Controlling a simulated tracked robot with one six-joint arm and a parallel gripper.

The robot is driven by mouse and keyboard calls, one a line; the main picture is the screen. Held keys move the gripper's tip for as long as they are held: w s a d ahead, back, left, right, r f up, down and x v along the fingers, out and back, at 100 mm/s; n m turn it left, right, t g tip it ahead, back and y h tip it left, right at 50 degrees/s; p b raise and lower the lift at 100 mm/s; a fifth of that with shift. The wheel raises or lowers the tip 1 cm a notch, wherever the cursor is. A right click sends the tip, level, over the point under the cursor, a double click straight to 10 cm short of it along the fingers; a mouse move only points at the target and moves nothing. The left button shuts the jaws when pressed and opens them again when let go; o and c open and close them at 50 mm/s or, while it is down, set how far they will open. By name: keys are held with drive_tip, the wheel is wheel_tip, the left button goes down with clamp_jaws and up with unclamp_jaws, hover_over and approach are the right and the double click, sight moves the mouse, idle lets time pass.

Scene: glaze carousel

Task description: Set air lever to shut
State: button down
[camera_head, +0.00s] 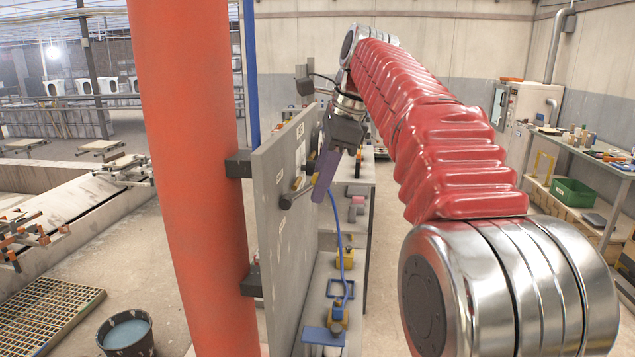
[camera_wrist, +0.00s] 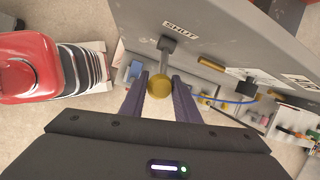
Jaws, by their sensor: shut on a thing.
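In the wrist view, a lever with a round yellow knob (camera_wrist: 160,86) on a dark grey stem stands out from a grey panel (camera_wrist: 225,35). A SHUT label (camera_wrist: 180,27) is on the panel right by the foot of this stem. My gripper (camera_wrist: 160,88) has its two purple fingers on either side of the knob, shut on the lever. In the head view, my gripper (camera_head: 319,182) is at the face of the upright grey panel (camera_head: 279,240), and its fingers partly hide the lever.
A thick red post (camera_head: 192,180) stands left of the panel. Behind the panel is a shelf unit (camera_head: 357,215) with a blue hose and yellow fittings. A bucket (camera_head: 126,335) stands on the floor at lower left. A workbench with a green bin (camera_head: 573,192) is at right.

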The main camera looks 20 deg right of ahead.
drive_tip(key=shift+w+a, duration=0.1)
drive_tip(key=shift+w, duration=0.05)
drive_tip(key=c, duration=1.4)
unclamp_jaws()
drive_tip(key=shift+o, duration=0.2)
drive_tip(key=shift+r, duration=0.2)
drive_tip(key=v, duration=0.7)
